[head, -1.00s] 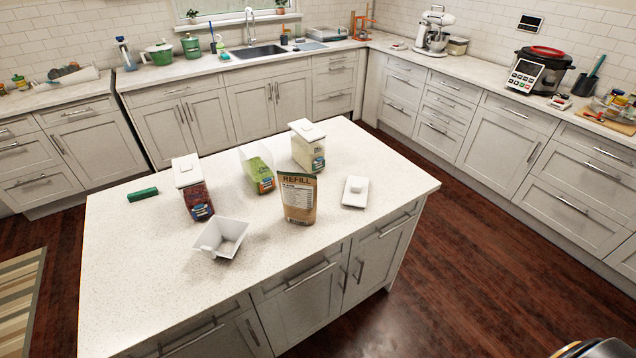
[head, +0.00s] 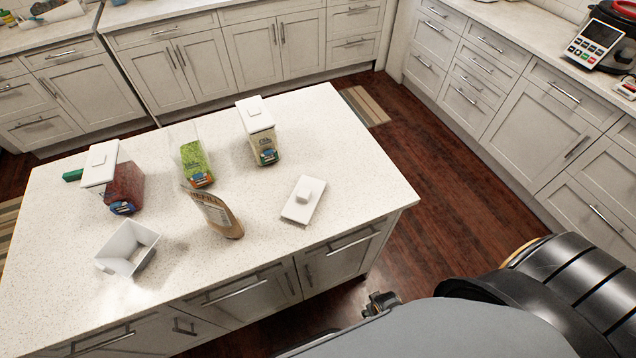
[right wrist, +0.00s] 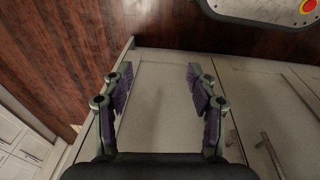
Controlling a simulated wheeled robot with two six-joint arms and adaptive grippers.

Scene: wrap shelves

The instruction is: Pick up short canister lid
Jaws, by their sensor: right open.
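A white rectangular lid with a raised square knob (head: 303,200) lies flat on the island top, near its front right edge. An open clear canister with green contents (head: 196,162) stands behind it to the left, with no lid on it. My right gripper (right wrist: 157,85) is open and empty in the right wrist view, with cabinet front and floor behind it. In the head view a small part of it (head: 381,303) shows beside my arm, below the island top and to the right of the lid. My left gripper is not in view.
On the island (head: 60,285) stand a refill pouch (head: 216,212), a white scoop-like container (head: 128,250), a lidded canister with dark red contents (head: 124,188) and a lidded canister with pale contents (head: 261,146). The top around the lid is clear.

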